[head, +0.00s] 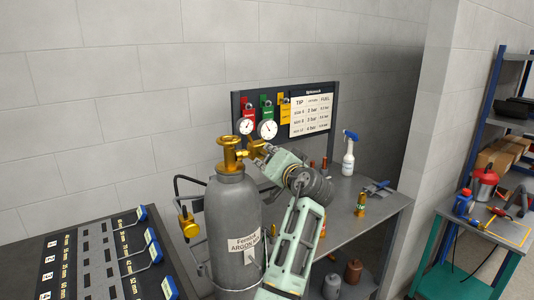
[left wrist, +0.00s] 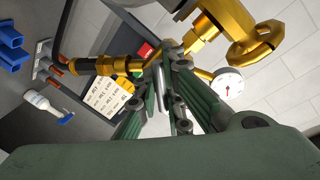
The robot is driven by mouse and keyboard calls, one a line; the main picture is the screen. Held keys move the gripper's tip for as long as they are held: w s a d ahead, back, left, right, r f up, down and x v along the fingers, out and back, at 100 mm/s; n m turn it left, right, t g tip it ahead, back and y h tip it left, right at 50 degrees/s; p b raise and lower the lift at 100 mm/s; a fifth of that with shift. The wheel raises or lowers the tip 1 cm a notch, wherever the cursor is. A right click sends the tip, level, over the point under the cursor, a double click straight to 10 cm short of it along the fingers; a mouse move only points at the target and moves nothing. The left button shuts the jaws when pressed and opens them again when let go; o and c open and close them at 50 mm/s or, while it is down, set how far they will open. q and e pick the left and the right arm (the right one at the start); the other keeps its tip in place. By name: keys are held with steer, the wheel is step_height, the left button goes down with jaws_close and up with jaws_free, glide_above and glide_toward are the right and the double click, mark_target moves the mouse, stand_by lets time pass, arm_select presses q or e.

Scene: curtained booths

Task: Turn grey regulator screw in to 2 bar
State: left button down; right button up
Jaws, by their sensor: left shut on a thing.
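A grey gas cylinder (head: 232,205) stands upright, with a brass valve (head: 231,152) on top and brass regulator parts to its right. Two round white gauges (head: 267,129) show behind the regulator; one gauge also shows in the left wrist view (left wrist: 228,86). Its needle reading is too small to tell. My left gripper (head: 262,152) is at the brass regulator, just right of the valve. In the left wrist view its fingers (left wrist: 168,68) are closed together on a small part, which they mostly hide. I cannot clearly make out the grey screw. My right gripper is not in view.
A board with coloured tags and a pressure chart (head: 311,115) stands behind. A spray bottle (head: 348,155) and small brass fittings (head: 361,204) are on the grey bench (head: 385,207). A rack of clamps (head: 100,255) is at left; a teal workbench (head: 465,278) at right.

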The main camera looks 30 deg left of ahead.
arm_select(q)
steer(key=shift+m, duration=0.4)
steer(key=c, duration=2.1)
jaws_free()
steer(key=shift+d, duration=0.1)
steer(key=v, duration=1.2)
steer(key=shift+w+r, duration=0.1)
